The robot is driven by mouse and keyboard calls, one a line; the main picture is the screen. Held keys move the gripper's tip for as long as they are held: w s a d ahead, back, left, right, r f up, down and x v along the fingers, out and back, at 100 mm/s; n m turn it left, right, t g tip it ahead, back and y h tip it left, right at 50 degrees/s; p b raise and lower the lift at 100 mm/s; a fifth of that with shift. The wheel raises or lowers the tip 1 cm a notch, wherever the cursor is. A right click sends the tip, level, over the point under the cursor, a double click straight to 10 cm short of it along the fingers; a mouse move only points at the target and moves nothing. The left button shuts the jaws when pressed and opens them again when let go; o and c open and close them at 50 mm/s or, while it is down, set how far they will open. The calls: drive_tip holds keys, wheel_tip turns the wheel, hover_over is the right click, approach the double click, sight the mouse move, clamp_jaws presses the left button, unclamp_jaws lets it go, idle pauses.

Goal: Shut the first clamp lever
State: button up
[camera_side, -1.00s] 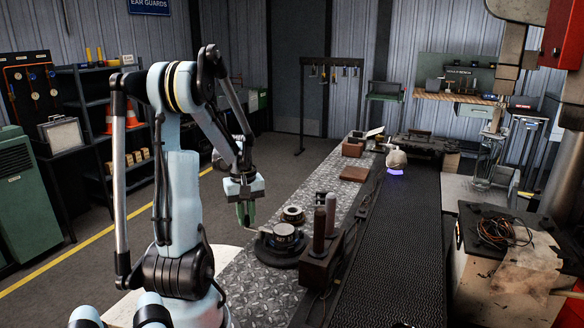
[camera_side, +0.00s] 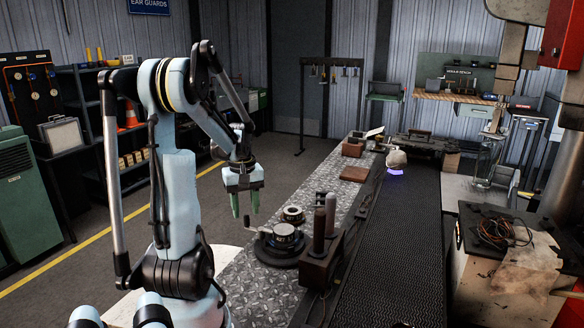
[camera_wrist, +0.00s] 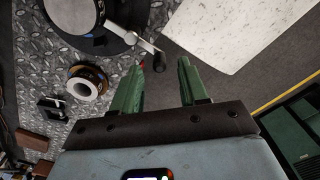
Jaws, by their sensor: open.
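A round dark mould (camera_side: 284,238) sits on a dark base on the metal plate bench, and part of it shows at the top of the wrist view (camera_wrist: 82,14). A lever (camera_wrist: 143,48) with a dark knob sticks out from its edge; I take it for the first clamp lever. My gripper (camera_side: 246,214) is open and empty, its green fingers pointing down left of the mould. In the wrist view the knob appears between the fingertips (camera_wrist: 162,64), but the gripper looks higher than it; I cannot tell the exact gap.
A ring-shaped part (camera_side: 292,214) lies behind the mould, with a small dark fixture (camera_wrist: 54,108) beyond it. A dark conveyor belt (camera_side: 395,250) runs along the right. A white surface (camera_wrist: 225,30) lies beside the bench.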

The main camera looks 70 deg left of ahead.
wheel_tip(320, 180, up, 9)
drive_tip(key=shift+r, duration=0.2)
idle(0.3)
idle(0.4)
drive_tip(key=w+d+r+m+t, duration=0.2)
drive_tip(key=w+d+m+t, duration=0.7)
drive_tip(key=w+d+m, duration=0.95)
drive_tip(key=d+f+h, duration=0.1)
drive_tip(key=d+f, duration=0.1)
drive_tip(key=d, duration=1.1)
drive_tip(key=s+f+g+y, duration=0.1)
drive_tip(key=s+f+g, duration=0.1)
drive_tip(key=s, duration=0.3)
drive_tip(key=shift+s+d+f, duration=0.15)
drive_tip(key=shift+s+f, duration=0.25)
drive_tip(key=shift+f, duration=0.1)
